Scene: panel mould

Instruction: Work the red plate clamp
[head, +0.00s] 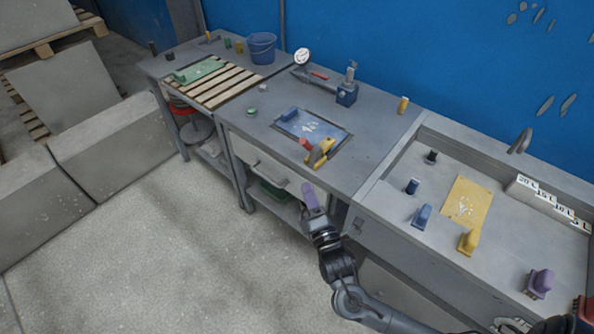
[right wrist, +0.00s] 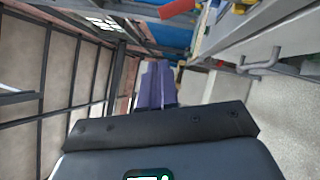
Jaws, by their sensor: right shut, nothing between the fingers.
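A red clamp part (head: 306,145) sits at the front edge of the blue mould plate (head: 314,129) on the middle bench, right beside a yellow clamp part (head: 320,153). A red piece (right wrist: 177,8) at the top of the right wrist view looks like the same part. My right gripper (head: 310,196), with purple fingers, is in front of the bench, below and apart from the red part. Its fingers (right wrist: 156,85) are together and empty. Whether the clamp is open or closed is too small to tell. My left gripper is not in view.
A drawer handle (head: 268,172) juts from the bench front, left of my right gripper. A blue block (head: 289,113) stands at the plate's far left corner. A tool with a gauge (head: 302,56) and a blue bucket (head: 262,47) are at the back. Floor in front is clear.

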